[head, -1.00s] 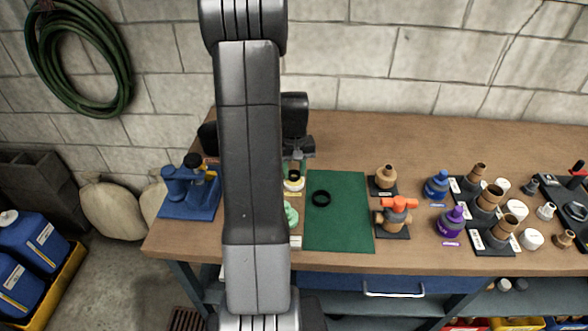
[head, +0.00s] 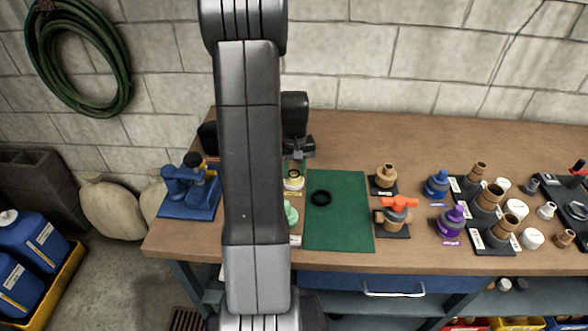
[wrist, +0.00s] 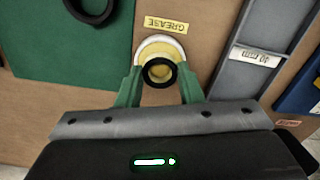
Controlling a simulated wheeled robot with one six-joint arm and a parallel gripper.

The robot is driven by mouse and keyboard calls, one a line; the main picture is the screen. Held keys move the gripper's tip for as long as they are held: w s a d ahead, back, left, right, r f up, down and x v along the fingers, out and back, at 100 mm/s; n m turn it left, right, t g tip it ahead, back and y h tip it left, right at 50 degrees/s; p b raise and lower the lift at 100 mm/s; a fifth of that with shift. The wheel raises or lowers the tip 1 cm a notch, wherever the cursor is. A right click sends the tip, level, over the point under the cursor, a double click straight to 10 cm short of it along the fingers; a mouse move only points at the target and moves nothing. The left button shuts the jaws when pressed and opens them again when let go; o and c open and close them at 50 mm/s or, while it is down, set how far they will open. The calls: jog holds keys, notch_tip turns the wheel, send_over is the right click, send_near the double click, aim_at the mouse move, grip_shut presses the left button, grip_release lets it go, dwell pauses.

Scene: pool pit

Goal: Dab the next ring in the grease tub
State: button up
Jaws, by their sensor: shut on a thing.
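My gripper (wrist: 160,88) has its green fingers shut on a small black ring (wrist: 160,72). In the wrist view the ring overlaps the near part of the grease tub (wrist: 143,48), a round white tub with yellow grease beside a yellow GREASE label (wrist: 166,24). I cannot tell whether the ring touches the grease. In the head view the tub (head: 293,187) stands just right of my arm, with the held ring (head: 294,173) at it. A larger black ring (head: 321,198) lies on the green mat (head: 340,225); it also shows at the wrist view's top left (wrist: 90,8).
A blue stand (head: 185,195) is left of my arm. Right of the mat stand a fitting with an orange handle (head: 399,203) and several other fittings. My arm hides part of the bench.

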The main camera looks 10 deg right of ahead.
jog(key=shift+r+p, duration=2.4)
jog(key=shift+r, duration=1.1)
jog(key=shift+f, duration=0.1)
